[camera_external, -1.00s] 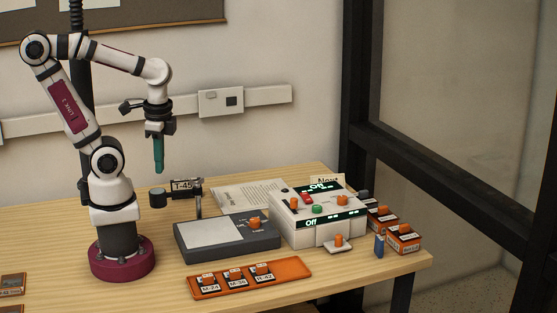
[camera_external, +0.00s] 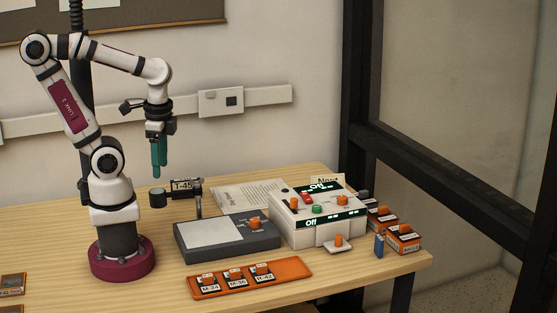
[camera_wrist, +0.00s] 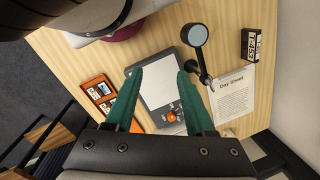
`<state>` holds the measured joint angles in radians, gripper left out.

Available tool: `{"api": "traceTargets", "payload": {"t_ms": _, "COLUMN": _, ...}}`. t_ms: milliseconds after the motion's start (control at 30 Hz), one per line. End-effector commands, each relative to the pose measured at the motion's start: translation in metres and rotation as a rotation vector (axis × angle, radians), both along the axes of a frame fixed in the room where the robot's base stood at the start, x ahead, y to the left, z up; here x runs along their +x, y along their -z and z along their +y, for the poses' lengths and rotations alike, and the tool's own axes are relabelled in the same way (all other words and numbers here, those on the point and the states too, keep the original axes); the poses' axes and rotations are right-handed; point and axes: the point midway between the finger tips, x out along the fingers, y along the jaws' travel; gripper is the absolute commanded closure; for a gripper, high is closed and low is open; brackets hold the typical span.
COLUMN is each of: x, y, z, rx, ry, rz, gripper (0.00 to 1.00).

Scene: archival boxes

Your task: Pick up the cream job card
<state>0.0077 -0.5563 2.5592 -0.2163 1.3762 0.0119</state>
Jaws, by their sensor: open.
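I cannot tell for sure which thing is the cream job card. A small cream card lettered "N…" (camera_external: 321,179) stands behind the white control box, its lower part hidden. A pale printed sheet (camera_external: 250,195) lies flat on the table left of that box; in the wrist view the sheet (camera_wrist: 232,97) is headed "Day sheet" or similar. My gripper (camera_external: 159,172) is open and empty, its teal fingers pointing down high above the table. In the wrist view my gripper (camera_wrist: 160,80) shows its fingers apart, with the grey device between and beyond them.
A grey flat-topped device (camera_external: 228,240) and the white control box (camera_external: 318,220) fill the table's middle. An orange tray (camera_external: 250,282) with several labelled pieces lies in front. Orange boxes (camera_external: 403,243) and a blue object (camera_external: 379,246) stand right.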

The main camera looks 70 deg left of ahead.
Motion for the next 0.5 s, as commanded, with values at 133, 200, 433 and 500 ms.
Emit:
{"api": "traceTargets", "payload": {"t_ms": 133, "x": 0.068, "y": 0.001, "z": 0.027, "rx": 0.048, "ry": -0.153, "rz": -0.154, "gripper": 0.45}}
{"api": "traceTargets", "payload": {"t_ms": 200, "x": 0.142, "y": 0.007, "z": 0.064, "rx": 0.08, "ry": -0.271, "rz": -0.33, "gripper": 0.45}}
{"api": "traceTargets", "payload": {"t_ms": 433, "x": 0.34, "y": 0.065, "z": 0.172, "rx": -0.164, "ry": -0.448, "rz": -0.9, "gripper": 0.45}}
{"api": "traceTargets", "payload": {"t_ms": 500, "x": 0.362, "y": 0.088, "z": 0.185, "rx": -0.313, "ry": -0.478, "rz": -0.993, "gripper": 0.45}}
